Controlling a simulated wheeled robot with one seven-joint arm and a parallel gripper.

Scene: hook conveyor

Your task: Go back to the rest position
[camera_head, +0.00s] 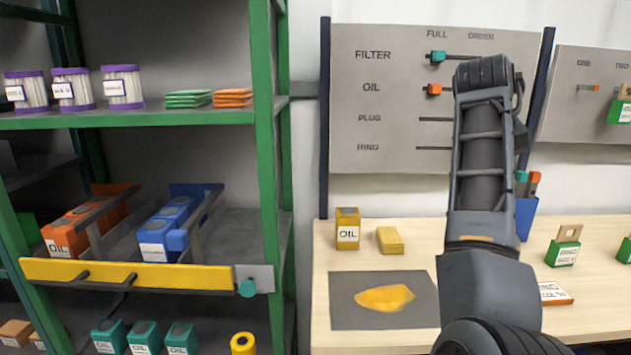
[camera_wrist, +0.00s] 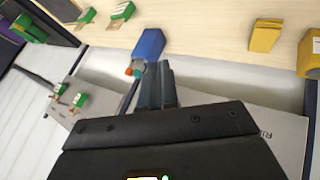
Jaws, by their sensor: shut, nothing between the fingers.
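My gripper (camera_wrist: 157,68) shows in the wrist view with its two dark fingers together and nothing between them. A blue cup (camera_wrist: 149,43) appears just beyond the fingertips; I cannot tell the exact gap. In the head view my arm stands raised over the workbench (camera_head: 400,262), in front of the grey order board (camera_head: 390,100). My gripper is not clearly seen there. The blue cup (camera_head: 526,218) is partly hidden behind my arm in that view.
A yellow oil can (camera_head: 347,229), yellow cloths (camera_head: 390,240), a dark mat (camera_head: 350,315) with a yellow patch, an orange-and-white box (camera_head: 555,293) and a green box (camera_head: 563,249) lie on the bench. A green-framed shelf (camera_head: 268,150) with stocked goods stands left.

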